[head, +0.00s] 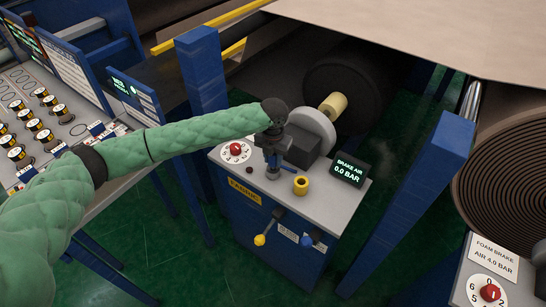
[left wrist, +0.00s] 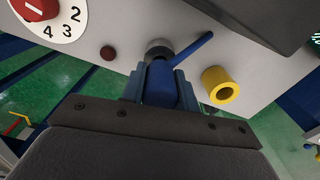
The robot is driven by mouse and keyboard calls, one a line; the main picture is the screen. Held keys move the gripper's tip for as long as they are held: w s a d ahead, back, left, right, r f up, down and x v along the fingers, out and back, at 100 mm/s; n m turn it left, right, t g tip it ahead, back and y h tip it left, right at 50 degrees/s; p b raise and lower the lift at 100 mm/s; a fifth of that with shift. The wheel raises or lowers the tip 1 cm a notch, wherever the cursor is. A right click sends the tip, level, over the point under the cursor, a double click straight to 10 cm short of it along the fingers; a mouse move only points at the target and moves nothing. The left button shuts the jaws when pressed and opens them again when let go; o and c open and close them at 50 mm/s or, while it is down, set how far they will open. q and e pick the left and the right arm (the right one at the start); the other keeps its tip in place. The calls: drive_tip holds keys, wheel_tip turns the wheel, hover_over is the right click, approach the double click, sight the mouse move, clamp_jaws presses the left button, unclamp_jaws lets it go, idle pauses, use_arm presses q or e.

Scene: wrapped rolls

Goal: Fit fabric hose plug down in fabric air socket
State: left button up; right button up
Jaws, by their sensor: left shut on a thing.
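My left gripper (head: 272,147) is above the grey top of the fabric stand (head: 222,158), pointing down. In the left wrist view its fingers (left wrist: 160,90) are shut on a blue piece (left wrist: 160,82), apparently the fabric hose plug. A thin blue bar juts from it toward the upper right. A grey and dark round fitting (left wrist: 158,47), apparently the fabric air socket, is just beyond the blue piece. It also shows under the gripper in the head view (head: 272,173). The plug's lower end is hidden, so I cannot tell whether it is seated. My right gripper is not in view.
A yellow hollow cylinder (head: 301,185) stands close right of the fitting. A red-knobbed dial (head: 236,149) and a display (head: 347,171) reading 0.0 BAR flank it. Yellow (head: 260,240) and blue (head: 306,239) handles stick out in front. A blue post (head: 202,70) stands behind the arm.

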use_arm(q)
drive_tip(key=shift+f, duration=0.55)
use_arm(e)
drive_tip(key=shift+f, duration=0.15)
use_arm(q)
drive_tip(key=o, duration=1.2)
drive_tip(key=shift+c, duration=0.2)
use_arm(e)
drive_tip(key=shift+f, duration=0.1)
use_arm(q)
drive_tip(key=shift+r+b, duration=0.2)
drive_tip(key=shift+b, duration=0.1)
drive_tip(key=shift+r, duration=0.3)
wheel_tip(320, 180, up, 5)
drive_tip(key=shift+f+b, duration=0.1)
drive_tip(key=shift+b, duration=0.95)
drive_tip(key=shift+r, duration=0.95)
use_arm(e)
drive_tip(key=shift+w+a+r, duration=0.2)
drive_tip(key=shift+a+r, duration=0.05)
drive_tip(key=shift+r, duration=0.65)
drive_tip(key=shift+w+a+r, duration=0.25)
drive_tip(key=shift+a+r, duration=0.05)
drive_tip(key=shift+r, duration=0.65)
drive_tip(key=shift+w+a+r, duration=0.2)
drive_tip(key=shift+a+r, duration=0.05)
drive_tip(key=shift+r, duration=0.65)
